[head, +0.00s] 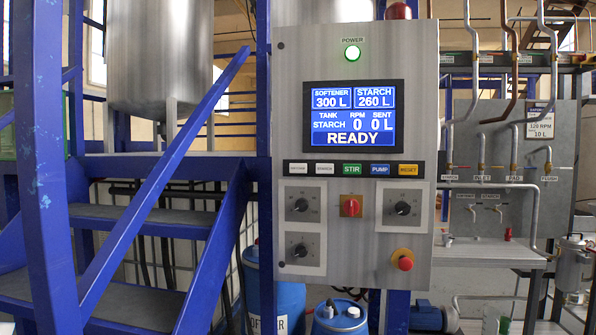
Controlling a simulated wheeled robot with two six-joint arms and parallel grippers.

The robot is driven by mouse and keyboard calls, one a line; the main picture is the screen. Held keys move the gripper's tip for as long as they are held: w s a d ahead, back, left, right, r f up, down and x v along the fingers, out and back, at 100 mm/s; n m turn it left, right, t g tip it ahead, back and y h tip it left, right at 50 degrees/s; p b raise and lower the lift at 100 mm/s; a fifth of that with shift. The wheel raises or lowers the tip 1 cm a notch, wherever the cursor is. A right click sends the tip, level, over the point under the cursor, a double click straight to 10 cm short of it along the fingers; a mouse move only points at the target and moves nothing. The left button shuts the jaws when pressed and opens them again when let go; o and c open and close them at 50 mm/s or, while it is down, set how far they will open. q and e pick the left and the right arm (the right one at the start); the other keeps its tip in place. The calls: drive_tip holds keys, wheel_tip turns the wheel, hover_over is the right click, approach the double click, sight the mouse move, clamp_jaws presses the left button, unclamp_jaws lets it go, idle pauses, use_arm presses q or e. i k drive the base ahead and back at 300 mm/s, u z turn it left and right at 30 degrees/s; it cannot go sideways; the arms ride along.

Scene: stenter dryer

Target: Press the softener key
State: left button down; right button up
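The grey control panel (352,225) stands upright in the middle of the head view. A row of keys runs below its screen. The leftmost key is the white softener key (298,168); its lettering is too small to read surely. A white starch key (325,168) is beside it, then the green STIR key (352,168), the blue PUMP key (380,168) and the yellow key (408,169). The screen (353,116) reads softener 300 L, starch 260 L, tank STARCH, RPM 0, sent 0 L, READY. Neither of my grippers shows.
Below the keys are black dials (301,205), a red switch (351,206) and a red emergency knob (404,261). Blue stairs (150,220) stand left. Blue drums (340,318) stand below.

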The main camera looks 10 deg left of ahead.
sight(293, 168)
drive_tip(key=k, duration=0.65)
drive_tip(key=z, duration=0.5)
drive_tip(key=i, duration=1.1)
drive_tip(key=u, duration=0.65)
drive_tip(key=i, duration=0.45)
drive_tip(key=u, duration=0.45)
